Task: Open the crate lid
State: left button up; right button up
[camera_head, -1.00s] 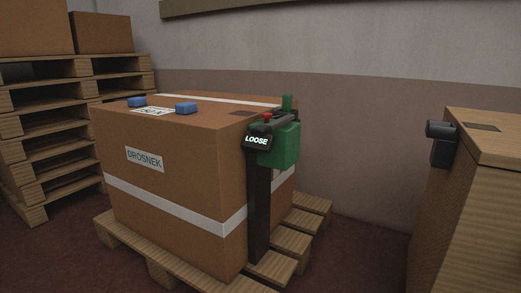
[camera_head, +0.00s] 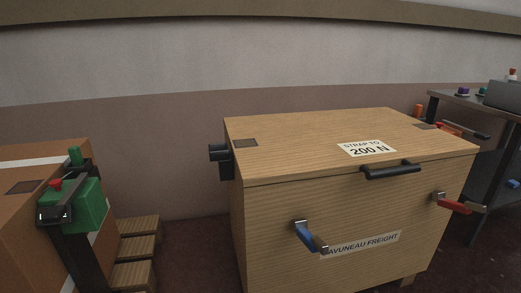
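The wooden crate (camera_head: 275,235) stands in the middle of the head view. Its lid (camera_head: 310,130) lies flat and shut, with a thin seam below its front edge. A black bar handle (camera_head: 390,171) sits on the lid's front edge. A blue-handled latch (camera_head: 308,238) is on the left of the crate's front and slants down to the right. A red-handled latch (camera_head: 458,206) is at the front right and points right. Whether either latch is fastened is unclear. Neither of my grippers is in view.
A dark metal bench (camera_head: 456,97) stands at the right. A black round fitting (camera_head: 219,153) sticks out from the crate's left side. The wall is behind.

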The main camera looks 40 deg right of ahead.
aim_at(272, 149)
jog(key=z, duration=2.25)
